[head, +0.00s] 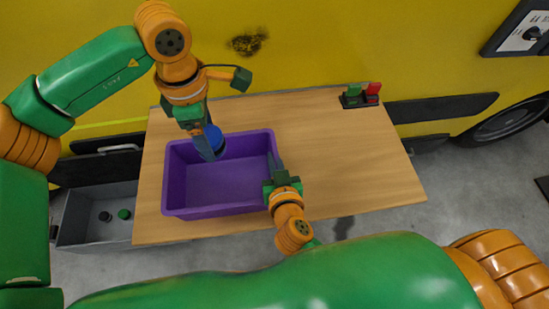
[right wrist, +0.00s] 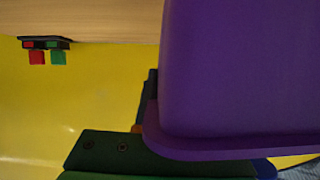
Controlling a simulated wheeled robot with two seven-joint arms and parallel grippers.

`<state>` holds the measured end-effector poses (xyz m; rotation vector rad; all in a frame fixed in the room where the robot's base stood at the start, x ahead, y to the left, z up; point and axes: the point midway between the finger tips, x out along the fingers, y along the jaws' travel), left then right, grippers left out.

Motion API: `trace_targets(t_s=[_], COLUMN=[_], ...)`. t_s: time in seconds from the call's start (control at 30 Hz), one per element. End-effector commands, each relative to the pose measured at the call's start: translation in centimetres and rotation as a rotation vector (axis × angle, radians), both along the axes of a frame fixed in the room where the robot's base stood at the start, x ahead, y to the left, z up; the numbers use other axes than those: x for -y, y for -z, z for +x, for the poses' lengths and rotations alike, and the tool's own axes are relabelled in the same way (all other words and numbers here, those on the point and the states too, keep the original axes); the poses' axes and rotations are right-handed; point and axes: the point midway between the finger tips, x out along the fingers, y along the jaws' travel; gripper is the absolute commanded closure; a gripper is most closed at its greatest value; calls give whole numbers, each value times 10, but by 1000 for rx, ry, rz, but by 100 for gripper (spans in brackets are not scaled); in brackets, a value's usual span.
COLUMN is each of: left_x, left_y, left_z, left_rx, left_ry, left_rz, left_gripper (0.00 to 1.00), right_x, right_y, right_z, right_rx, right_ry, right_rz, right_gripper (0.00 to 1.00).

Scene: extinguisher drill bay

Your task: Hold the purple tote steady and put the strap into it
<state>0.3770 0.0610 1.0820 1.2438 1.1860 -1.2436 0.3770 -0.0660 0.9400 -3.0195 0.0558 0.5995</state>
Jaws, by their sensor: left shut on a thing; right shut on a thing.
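The purple tote (head: 222,206) stands upright on the wooden table, its floor bare where I see it. My right gripper (head: 275,165) is shut on the tote's right rim. In the right wrist view the tote's wall and rim (right wrist: 225,147) fill much of the picture beside the green gripper body. My left gripper (head: 210,150) is shut on the blue strap (head: 216,136) over the back part of the tote. The strap is small and partly hidden by the fingers. I cannot tell whether it touches the tote.
The wooden table (head: 340,150) is clear to the right of the tote. A small dark holder with green and red pieces (head: 360,95) stands at its back right. A grey bin (head: 90,230) with small dark and green items is at the left. A yellow vehicle (head: 330,50) stands behind.

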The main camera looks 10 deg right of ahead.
Motion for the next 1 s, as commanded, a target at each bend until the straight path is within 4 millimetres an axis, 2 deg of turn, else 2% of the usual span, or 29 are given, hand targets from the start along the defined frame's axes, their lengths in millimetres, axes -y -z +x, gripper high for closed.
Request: trace_targets(t_s=[1.0], left_x=[0], left_y=[69], left_z=[0], left_rx=[-1], left_ry=[-1], left_rz=[0], left_gripper=[99], right_x=[0], right_y=[0], right_z=[0], right_rx=[0], right_ry=[0], right_rz=[0], right_gripper=[100])
